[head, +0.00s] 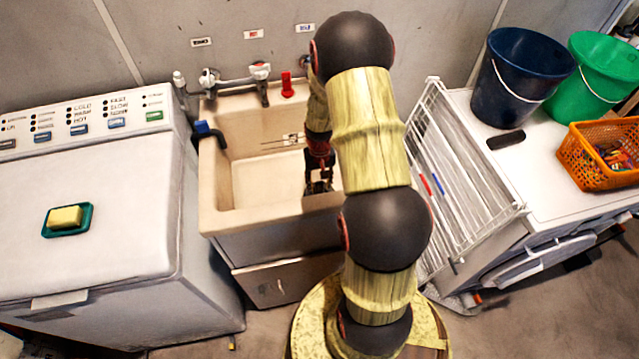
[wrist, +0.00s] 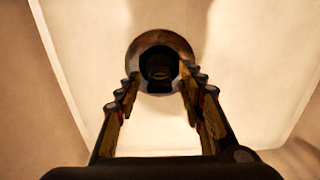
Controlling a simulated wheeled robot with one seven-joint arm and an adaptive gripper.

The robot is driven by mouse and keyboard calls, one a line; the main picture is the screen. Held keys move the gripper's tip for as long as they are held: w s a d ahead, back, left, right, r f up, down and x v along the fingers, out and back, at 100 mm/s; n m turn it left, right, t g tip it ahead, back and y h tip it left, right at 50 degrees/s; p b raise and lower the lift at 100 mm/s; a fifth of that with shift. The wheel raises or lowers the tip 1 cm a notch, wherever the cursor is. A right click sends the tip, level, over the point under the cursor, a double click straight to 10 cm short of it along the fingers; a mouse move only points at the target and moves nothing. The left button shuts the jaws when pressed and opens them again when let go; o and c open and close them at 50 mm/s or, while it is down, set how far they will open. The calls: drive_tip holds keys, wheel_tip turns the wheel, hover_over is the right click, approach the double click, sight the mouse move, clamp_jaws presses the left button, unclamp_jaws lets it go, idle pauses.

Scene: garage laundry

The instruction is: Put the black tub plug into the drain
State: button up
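The drain (wrist: 137,50) is a round metal ring in the pale sink floor, seen in the wrist view just beyond my fingertips. A black piece with a raised middle, which looks like the tub plug (wrist: 159,72), sits within the ring. I cannot tell how deep or level it sits. My gripper (wrist: 160,78) is open, with one finger on each side of the plug and a gap visible to each. In the head view my gripper (head: 318,187) reaches down into the laundry sink (head: 222,190), and my arm hides part of the basin. The plug is not distinguishable there.
The sink's walls surround my gripper. Taps (head: 260,72) and a red object (head: 287,84) are at its back rim. A washer (head: 110,235) with soap on a green dish stands left. A white drying rack (head: 460,190) is close on the right.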

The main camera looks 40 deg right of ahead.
drive_tip(key=w+a+r+n+t+p, duration=0.1)
drive_tip(key=a+r+p, duration=0.15)
drive_tip(key=r, duration=0.85)
drive_tip(key=a+r+p, duration=0.2)
drive_tip(key=a+r, duration=0.1)
drive_tip(key=r, duration=0.8)
drive_tip(key=s+a+r+n+t, duration=0.2)
drive_tip(key=a+r, duration=0.7)
drive_tip(key=r, duration=0.2)
drive_tip(key=s+a+r+n+t, duration=0.2)
drive_tip(key=s+a+r+n, duration=0.1)
drive_tip(key=s+a+r, duration=0.6)
drive_tip(key=s+a, duration=0.3)
drive_tip(key=s, duration=0.1)
drive_tip(key=shift+s+a+r+t, duration=0.25)
drive_tip(key=shift+r+t, duration=0.05)
drive_tip(key=shift+r, duration=0.05)
drive_tip(key=shift+d, duration=0.1)
